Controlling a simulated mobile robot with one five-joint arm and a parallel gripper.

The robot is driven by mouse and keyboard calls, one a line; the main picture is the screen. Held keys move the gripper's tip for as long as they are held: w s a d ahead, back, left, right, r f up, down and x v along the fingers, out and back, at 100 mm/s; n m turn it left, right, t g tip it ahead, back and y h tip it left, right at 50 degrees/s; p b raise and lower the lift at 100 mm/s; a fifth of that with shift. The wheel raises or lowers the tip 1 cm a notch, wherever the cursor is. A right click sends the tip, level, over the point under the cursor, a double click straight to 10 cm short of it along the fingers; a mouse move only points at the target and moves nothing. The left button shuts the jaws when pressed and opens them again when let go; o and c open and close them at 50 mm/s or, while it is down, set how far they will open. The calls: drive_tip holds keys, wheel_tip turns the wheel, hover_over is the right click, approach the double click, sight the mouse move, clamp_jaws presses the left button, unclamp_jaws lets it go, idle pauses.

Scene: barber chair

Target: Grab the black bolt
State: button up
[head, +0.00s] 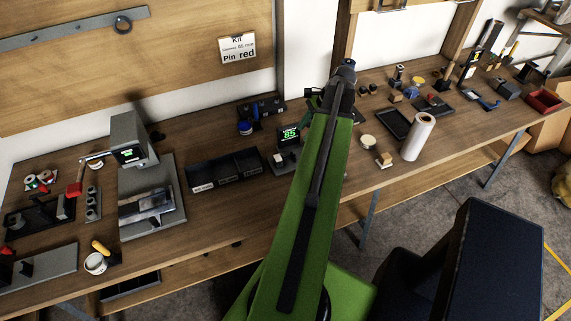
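My green arm reaches up over the workbench (225,205), and its dark wrist is over the back of the bench near the wall. My gripper (314,98) seems to be at the left of the wrist, small and partly hidden by the arm; its fingers are too unclear to tell open from shut. I cannot pick out a black bolt for certain. Small dark pieces (368,89) stand on the bench just right of the wrist, too small to identify. The arm hides part of the bench.
A black divided bin (222,171), a lit green display (290,134) and a grey press-like machine (130,140) are left of the arm. A black tray (395,123), a white roll (418,137) and a red bin (543,101) are right. A dark padded block (500,265) is at lower right.

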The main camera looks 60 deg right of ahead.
drive_tip(key=b, duration=0.6)
approach(288, 157)
drive_tip(key=x, duration=0.2)
drive_tip(key=shift+w+d+f, duration=0.1)
drive_tip(key=shift+w+f, duration=0.15)
drive_tip(key=shift+w, duration=0.05)
drive_tip(key=shift+w+f, duration=0.15)
drive_tip(key=b+x, duration=0.5)
drive_tip(key=shift+s+f, duration=0.15)
drive_tip(key=shift+s, duration=0.15)
drive_tip(key=shift+w, duration=0.1)
clamp_jaws()
